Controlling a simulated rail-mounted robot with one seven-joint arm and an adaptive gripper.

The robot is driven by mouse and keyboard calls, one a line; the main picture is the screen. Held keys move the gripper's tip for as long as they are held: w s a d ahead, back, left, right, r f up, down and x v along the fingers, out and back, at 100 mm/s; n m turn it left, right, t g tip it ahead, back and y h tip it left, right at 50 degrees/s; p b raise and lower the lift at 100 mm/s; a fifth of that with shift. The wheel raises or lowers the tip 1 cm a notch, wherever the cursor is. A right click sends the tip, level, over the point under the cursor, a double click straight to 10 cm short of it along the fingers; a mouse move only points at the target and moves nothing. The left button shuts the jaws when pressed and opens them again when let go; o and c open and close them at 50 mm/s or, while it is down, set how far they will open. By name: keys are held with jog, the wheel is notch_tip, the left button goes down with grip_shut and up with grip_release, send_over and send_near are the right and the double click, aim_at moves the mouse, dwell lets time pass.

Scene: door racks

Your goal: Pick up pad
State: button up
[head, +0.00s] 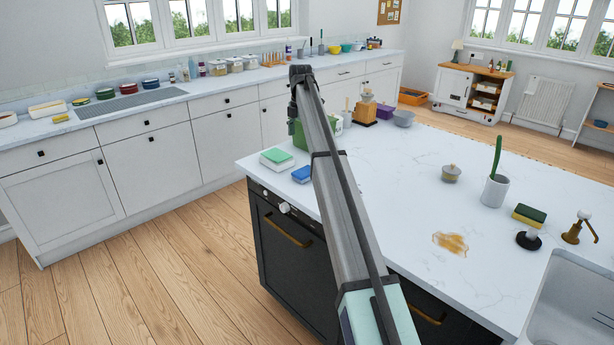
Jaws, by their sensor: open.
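A yellow sponge with a dark green scouring pad on top (529,214) lies on the white island counter (400,190) at the right, near the sink. Which of these is the task's pad, I cannot tell for sure. My gripper (293,128) hangs at the far end of my arm, beyond these blocks and far from the sponge. It is open, small and partly hidden by my arm, with nothing seen in it.
The sink (575,295) is at lower right. The counter's middle is mostly clear.

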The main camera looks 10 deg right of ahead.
jog(key=d+r, duration=0.2)
jog(key=p, duration=0.3)
send_over(305, 171)
notch_tip(305, 171, down, 12)
jog(key=shift+d, duration=0.15)
jog(key=shift+a+f+p, duration=0.2)
jog(key=shift+f+p, duration=0.9)
jog(key=shift+f, duration=1.6)
jog(key=c, duration=1.3)
